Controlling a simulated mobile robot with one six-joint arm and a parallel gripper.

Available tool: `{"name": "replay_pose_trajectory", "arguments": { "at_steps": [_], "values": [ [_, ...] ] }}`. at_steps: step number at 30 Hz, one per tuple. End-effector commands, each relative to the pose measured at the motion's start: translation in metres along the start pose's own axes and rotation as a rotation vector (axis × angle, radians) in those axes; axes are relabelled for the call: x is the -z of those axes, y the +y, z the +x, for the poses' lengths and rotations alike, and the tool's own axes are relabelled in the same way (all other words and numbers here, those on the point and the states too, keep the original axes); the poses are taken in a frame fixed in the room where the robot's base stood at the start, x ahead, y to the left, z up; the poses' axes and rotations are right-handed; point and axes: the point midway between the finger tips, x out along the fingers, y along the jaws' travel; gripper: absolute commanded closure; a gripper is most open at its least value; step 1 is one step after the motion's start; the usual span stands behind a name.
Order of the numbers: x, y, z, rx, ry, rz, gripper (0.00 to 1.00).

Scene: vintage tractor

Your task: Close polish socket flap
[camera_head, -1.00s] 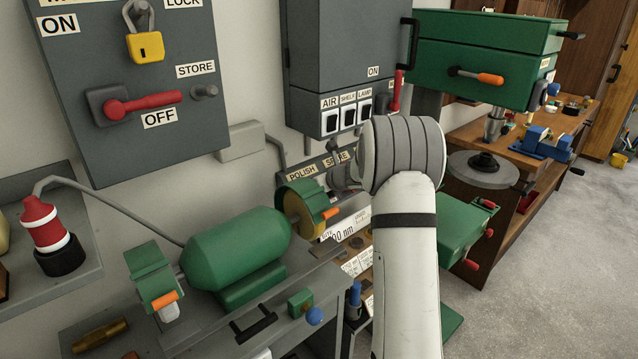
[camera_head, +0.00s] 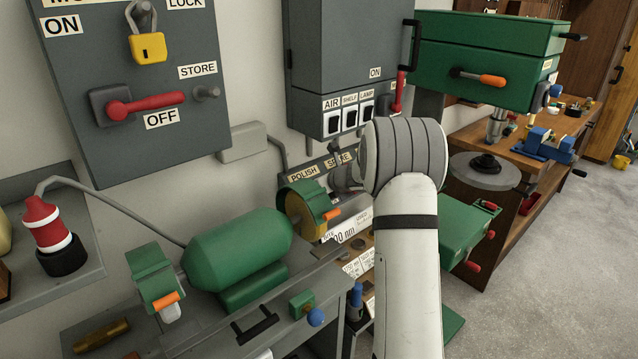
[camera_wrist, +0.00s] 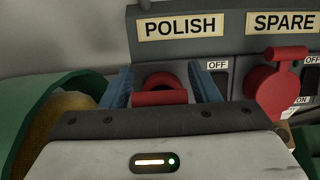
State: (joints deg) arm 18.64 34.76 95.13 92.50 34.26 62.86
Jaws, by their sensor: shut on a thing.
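In the wrist view the red polish socket flap (camera_wrist: 160,98) sits below the POLISH label (camera_wrist: 180,25), at the front of the round red polish socket (camera_wrist: 162,81). The flap looks folded down and out, with the socket's dark opening showing behind it. My gripper (camera_wrist: 163,85) has its blue fingers on either side of the flap and is shut on it. In the head view my arm's wrist hides much of the socket panel; its POLISH label (camera_head: 303,172) shows left of my wrist.
Right of the polish socket are an OFF switch (camera_wrist: 219,78) and the red spare socket cover (camera_wrist: 272,92) under the SPARE label. A green bench grinder (camera_head: 240,250) stands close on the left. A grey switch cabinet (camera_head: 345,60) hangs above.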

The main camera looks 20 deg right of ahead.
Motion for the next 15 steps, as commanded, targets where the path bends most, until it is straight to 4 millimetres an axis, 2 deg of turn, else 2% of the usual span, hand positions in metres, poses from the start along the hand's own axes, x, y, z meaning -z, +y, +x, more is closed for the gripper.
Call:
{"name": "replay_pose_trajectory", "arguments": {
  "at_steps": [1,4,5,12,15],
  "values": [
    [0.012,0.0016,0.0039,-0.004,0.017,0.006,0.86],
    [0.0121,0.0014,0.0038,-0.004,0.018,0.006,0.86],
    [0.012,0.0014,0.0038,-0.004,0.018,0.006,0.43],
    [0.0075,0.0009,0.0023,-0.003,0.011,0.005,0.23],
    [0.0062,0.0007,0.0019,-0.002,0.009,0.004,0.23]
  ]
}}
